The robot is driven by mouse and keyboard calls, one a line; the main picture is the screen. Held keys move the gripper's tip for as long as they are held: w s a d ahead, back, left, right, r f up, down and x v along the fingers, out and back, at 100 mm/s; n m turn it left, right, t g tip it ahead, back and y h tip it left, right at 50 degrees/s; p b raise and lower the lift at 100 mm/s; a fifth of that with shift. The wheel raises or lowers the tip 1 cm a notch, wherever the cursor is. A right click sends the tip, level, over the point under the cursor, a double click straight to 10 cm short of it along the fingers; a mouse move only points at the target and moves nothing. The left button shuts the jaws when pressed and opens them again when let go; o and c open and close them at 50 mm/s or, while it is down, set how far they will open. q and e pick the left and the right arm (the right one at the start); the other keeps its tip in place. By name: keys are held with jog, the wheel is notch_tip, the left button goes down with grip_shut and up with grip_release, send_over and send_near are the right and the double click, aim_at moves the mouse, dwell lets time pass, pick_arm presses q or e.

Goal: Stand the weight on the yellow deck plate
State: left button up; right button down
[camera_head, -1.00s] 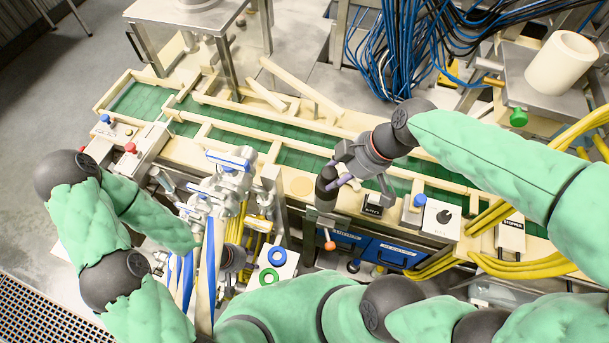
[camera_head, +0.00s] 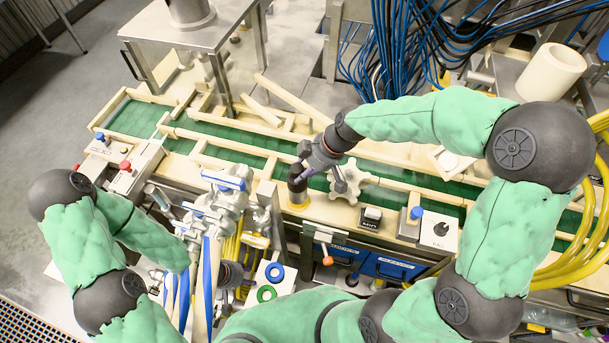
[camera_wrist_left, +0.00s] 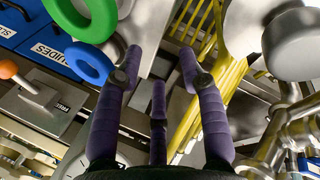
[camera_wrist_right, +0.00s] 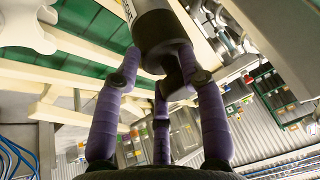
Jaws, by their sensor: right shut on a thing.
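The weight (camera_head: 298,188) is a dark, roughly upright cylinder in the head view. My right gripper (camera_head: 306,173) is shut on its upper part; the weight also shows between the fingers in the right wrist view (camera_wrist_right: 160,38). The yellow deck plate (camera_head: 298,207) is a round disc on the cream deck, mostly hidden by the weight directly over it. I cannot tell whether the weight's base touches the plate. My left gripper (camera_wrist_left: 155,70) has its fingers spread with nothing between them, low at the machine's front.
A white star-shaped handwheel (camera_head: 350,180) stands just right of the weight. Left are valves with blue handles (camera_head: 225,180). Behind runs a green conveyor (camera_head: 235,137) with cream rails. A blue ring (camera_head: 274,272) and a green ring (camera_head: 266,293) lie in front.

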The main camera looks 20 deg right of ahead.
jog(key=shift+w+f, duration=0.15)
jog(key=shift+f, duration=1.55)
jog(key=shift+f, duration=0.2)
jog(key=c, duration=0.7)
grip_release()
jog(key=shift+r, duration=0.15)
jog(key=shift+d+r, duration=0.1)
jog(key=shift+r, duration=0.25)
jog(key=v, duration=1.1)
jog(key=shift+r, duration=0.15)
